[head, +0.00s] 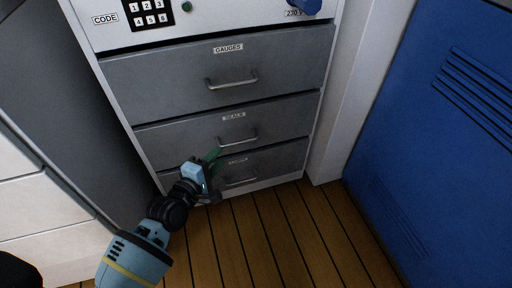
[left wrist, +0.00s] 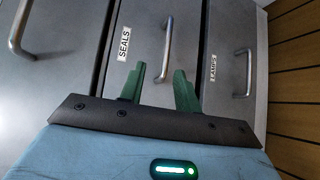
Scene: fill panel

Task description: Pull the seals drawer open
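The seals drawer (head: 180,135) is the grey middle drawer of the cabinet, and its front looks flush with the others. Its bar handle (head: 238,138) sits below the SEALS label; in the left wrist view the handle (left wrist: 166,50) stands just beyond my fingertips. My left gripper (head: 215,162) is in front of the lower part of this drawer, below and left of the handle. In the left wrist view its green fingers (left wrist: 160,84) are apart, with nothing between them. The handle lines up with the gap between them. My right gripper is not in view.
The gauges drawer (head: 150,78) is above and the lamps drawer (head: 285,162) below, each with a bar handle. A keypad (head: 149,12) is at the top. A blue locker (head: 440,130) stands at right. The wooden floor (head: 290,235) in front is clear.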

